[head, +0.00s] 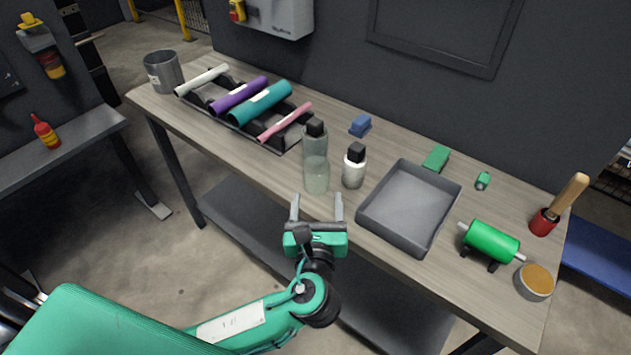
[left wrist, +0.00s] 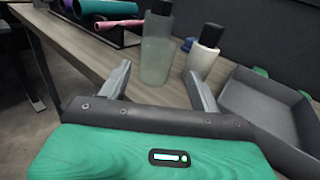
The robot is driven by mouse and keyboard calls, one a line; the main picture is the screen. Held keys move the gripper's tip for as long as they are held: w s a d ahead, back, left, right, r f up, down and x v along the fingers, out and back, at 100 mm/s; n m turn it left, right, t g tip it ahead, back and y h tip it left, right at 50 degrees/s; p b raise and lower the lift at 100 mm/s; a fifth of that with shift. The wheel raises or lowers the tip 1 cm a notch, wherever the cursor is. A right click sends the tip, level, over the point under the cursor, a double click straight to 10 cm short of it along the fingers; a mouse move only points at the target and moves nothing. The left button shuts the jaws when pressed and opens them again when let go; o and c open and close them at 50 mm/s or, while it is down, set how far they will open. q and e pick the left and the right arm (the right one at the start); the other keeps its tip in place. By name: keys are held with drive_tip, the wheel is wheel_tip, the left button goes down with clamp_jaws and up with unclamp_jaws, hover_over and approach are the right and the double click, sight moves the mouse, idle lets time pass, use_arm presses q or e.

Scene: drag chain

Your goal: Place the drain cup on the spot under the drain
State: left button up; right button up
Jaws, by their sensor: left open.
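I cannot make out a drain or a marked spot. My right gripper is not in view.
A white bottle with a black cap (head: 354,167) stands right of the cup. Further right are a grey tray (head: 372,209), a green roller (head: 491,241) and a tin (head: 534,283). A rack with rolls (head: 284,147) and a metal bucket (head: 163,71) are at left.

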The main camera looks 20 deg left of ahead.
sight(317, 162)
use_arm(q)
drive_tip(key=x, duration=0.7)
drive_tip(key=shift+f+x, duration=0.2)
drive_tip(key=shift+x, duration=1.1)
drive_tip(key=shift+f+x, duration=0.15)
drive_tip(key=shift+x, duration=1.2)
drive_tip(key=shift+s+a, duration=0.1)
drive_tip(key=c, duration=0.8)
